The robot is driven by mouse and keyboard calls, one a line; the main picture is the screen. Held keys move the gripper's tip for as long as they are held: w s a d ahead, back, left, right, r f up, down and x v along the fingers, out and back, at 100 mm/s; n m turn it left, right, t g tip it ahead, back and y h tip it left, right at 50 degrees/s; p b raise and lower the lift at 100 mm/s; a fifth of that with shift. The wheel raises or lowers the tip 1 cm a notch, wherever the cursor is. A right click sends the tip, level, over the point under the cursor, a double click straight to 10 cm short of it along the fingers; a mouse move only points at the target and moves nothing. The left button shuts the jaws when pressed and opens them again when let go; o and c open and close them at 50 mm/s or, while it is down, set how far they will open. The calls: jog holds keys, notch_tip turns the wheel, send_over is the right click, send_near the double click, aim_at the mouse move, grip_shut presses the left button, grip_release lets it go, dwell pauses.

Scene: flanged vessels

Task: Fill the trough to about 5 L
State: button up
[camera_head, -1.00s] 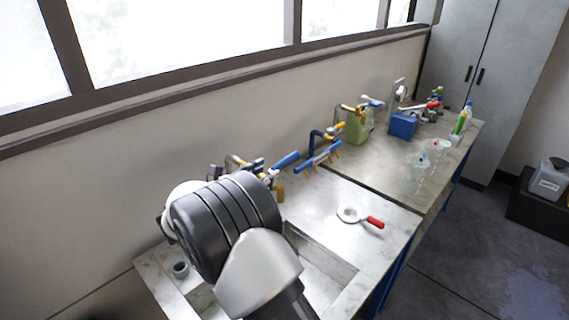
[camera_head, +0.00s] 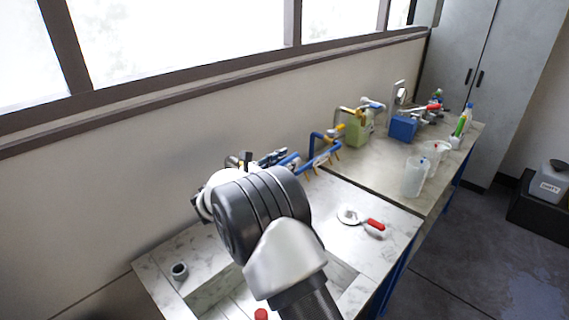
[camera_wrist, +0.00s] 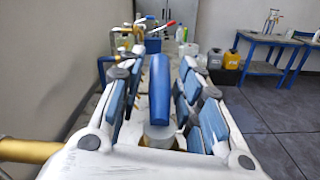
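The trough (camera_head: 213,291) is a stone-like sink basin sunk in the near bench. My arm hides much of it in the head view. Whether it holds water I cannot tell. In the wrist view a blue lever handle (camera_wrist: 160,92) stands between the fingers of my gripper (camera_wrist: 157,95), with gaps on both sides. My gripper is open, its blue-padded fingers apart. A brass pipe (camera_wrist: 28,150) shows at the left of the wrist view.
Blue-handled taps (camera_head: 318,158) line the wall to the right. A red-handled strainer-like tool (camera_head: 362,220) lies on the bench. Clear beakers (camera_head: 414,178), a blue box (camera_head: 403,127) and a green container (camera_head: 358,130) stand farther back. A grey socket (camera_head: 179,270) sits left of the trough.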

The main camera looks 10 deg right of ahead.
grip_shut()
dwell(0.3)
